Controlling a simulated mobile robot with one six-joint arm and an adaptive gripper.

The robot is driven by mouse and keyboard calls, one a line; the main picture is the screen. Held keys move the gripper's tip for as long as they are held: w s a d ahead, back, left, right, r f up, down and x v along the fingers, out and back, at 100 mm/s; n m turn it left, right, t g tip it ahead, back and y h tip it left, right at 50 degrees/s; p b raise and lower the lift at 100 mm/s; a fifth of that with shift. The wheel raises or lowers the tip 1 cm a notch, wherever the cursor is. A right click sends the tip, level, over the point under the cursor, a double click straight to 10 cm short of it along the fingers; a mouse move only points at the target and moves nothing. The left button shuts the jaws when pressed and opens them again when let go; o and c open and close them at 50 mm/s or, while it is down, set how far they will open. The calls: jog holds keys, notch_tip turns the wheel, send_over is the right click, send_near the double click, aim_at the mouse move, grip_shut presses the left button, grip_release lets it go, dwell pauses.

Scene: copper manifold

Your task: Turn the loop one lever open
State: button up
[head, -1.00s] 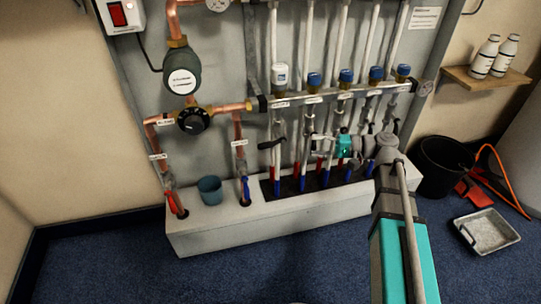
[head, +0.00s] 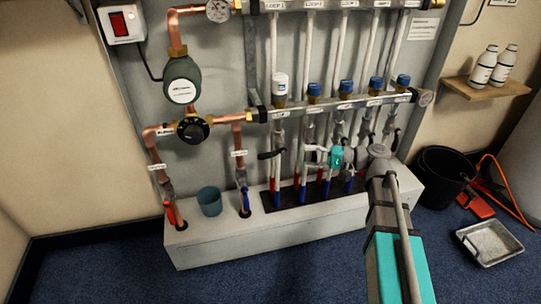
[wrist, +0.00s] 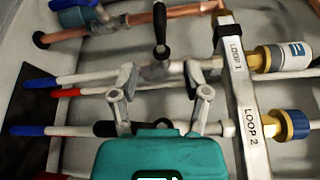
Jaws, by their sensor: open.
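The loop one lever (head: 270,155) is a black handle on the pipe below the white-capped valve (head: 280,85). It lies crosswise to its pipe, pointing left. In the wrist view the lever (wrist: 160,28) points up, and its grey valve body (wrist: 157,70) is on the "LOOP 1" pipe. My gripper (head: 309,158) is to the right of the lever, fingers toward it. In the wrist view my gripper (wrist: 160,80) is open, its two fingers on either side of the valve body's line, apart from the black handle. Whether a finger touches the pipe cannot be told.
The manifold bar (head: 330,108) runs above, with blue-capped valves. Neighbouring pipes, including the loop 2 pipe (wrist: 75,131), run close to my gripper. A blue-grey cup (head: 209,201) stands on the white ledge (head: 215,243). A black bucket (head: 447,175) is at right.

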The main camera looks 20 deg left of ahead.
aim_at(271, 153)
jog(key=shift+s+a+f+b, duration=0.1)
jog(key=shift+s+a, duration=0.2)
jog(key=shift+a, duration=1.65)
jog(key=shift+s+a+f+b, duration=0.15)
jog(key=shift+s+a, duration=0.2)
jog(key=shift+a, duration=1.55)
jog(key=shift+s+a+f+b, duration=0.1)
jog(key=shift+s+a, duration=0.2)
jog(key=shift+a, duration=1.65)
grip_shut()
jog(key=shift+d, duration=0.25)
jog(key=shift+a, duration=0.3)
